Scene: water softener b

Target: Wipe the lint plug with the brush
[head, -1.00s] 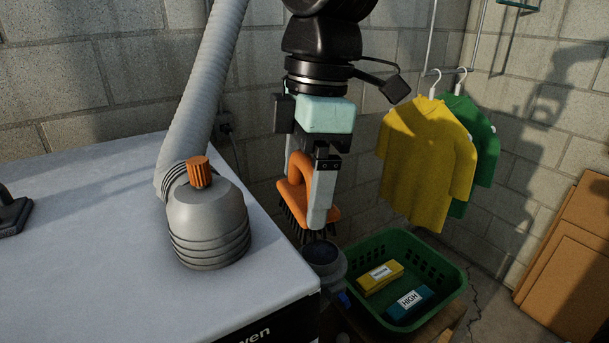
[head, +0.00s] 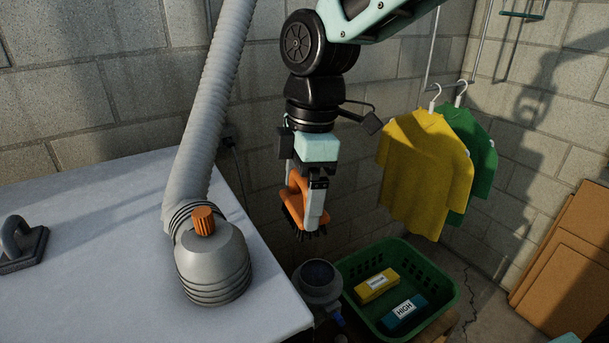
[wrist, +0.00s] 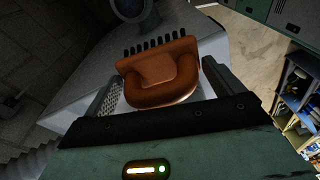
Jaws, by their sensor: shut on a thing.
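My gripper (head: 308,212) is shut on the orange handle of the brush (head: 294,208). The brush has dark bristles pointing down in the head view. In the wrist view the brush (wrist: 160,75) sits between my two fingers (wrist: 160,88), bristles away from the palm. Below the brush stands a grey round fitting with a dark round top, which looks like the lint plug (head: 318,274). A gap shows between bristles and plug in the head view. The plug also shows at the top edge of the wrist view (wrist: 133,8), partly cut off.
A grey ribbed vessel with an orange knob (head: 212,268) and a hose (head: 205,120) stand on the white top (head: 100,235). A green basket (head: 440,262) with a yellow box and a blue box is right of the plug. Shirts (head: 425,165) hang behind it.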

